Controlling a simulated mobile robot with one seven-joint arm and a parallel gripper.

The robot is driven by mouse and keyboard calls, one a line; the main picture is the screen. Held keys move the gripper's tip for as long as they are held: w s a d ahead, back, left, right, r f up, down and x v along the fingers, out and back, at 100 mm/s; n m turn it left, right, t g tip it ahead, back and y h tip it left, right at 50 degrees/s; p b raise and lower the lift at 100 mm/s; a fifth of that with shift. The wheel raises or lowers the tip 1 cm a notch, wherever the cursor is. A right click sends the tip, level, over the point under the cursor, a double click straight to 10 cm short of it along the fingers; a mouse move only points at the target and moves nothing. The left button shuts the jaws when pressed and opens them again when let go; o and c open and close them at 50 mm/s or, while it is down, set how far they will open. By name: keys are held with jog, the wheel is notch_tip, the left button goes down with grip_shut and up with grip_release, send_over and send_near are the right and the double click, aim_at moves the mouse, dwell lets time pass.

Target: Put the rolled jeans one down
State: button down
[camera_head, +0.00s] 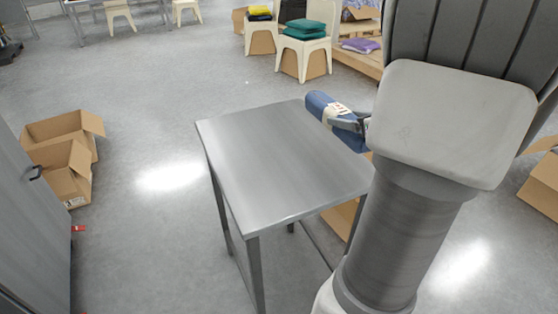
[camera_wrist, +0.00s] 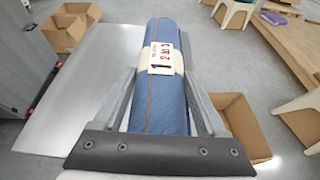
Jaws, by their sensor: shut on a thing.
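The rolled jeans (camera_head: 322,103) are a blue roll with a pale band and tag, at the far right edge of the metal table in the head view. In the wrist view the rolled jeans (camera_wrist: 168,100) lie lengthwise between my two fingers. My gripper (camera_head: 350,122) is shut on them; the gripper also shows in the wrist view (camera_wrist: 165,75). The grey metal table (camera_head: 275,155) has a bare top. In the wrist view its top (camera_wrist: 80,85) shows to the left of the roll. I cannot tell whether the roll touches the table.
Open cardboard boxes (camera_head: 68,165) stand on the floor at left, beside a grey cabinet (camera_head: 30,230). Another open box (camera_wrist: 240,125) is on the floor right of the roll. Chairs with folded clothes (camera_head: 305,28) stand at the back.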

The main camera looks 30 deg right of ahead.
jog(key=shift+s+d+f+b, duration=0.15)
jog(key=shift+s+f+b, duration=0.25)
jog(key=shift+f, duration=0.35)
jog(key=shift+w+f, duration=0.2)
jog(key=shift+f, duration=0.05)
jog(key=b, duration=0.5)
send_over(303, 162)
notch_tip(303, 162, down, 7)
jog(key=shift+r, duration=0.2)
jog(key=shift+f+b, duration=0.85)
jog(key=shift+f, duration=1.05)
jog(key=shift+f, duration=0.15)
grip_release()
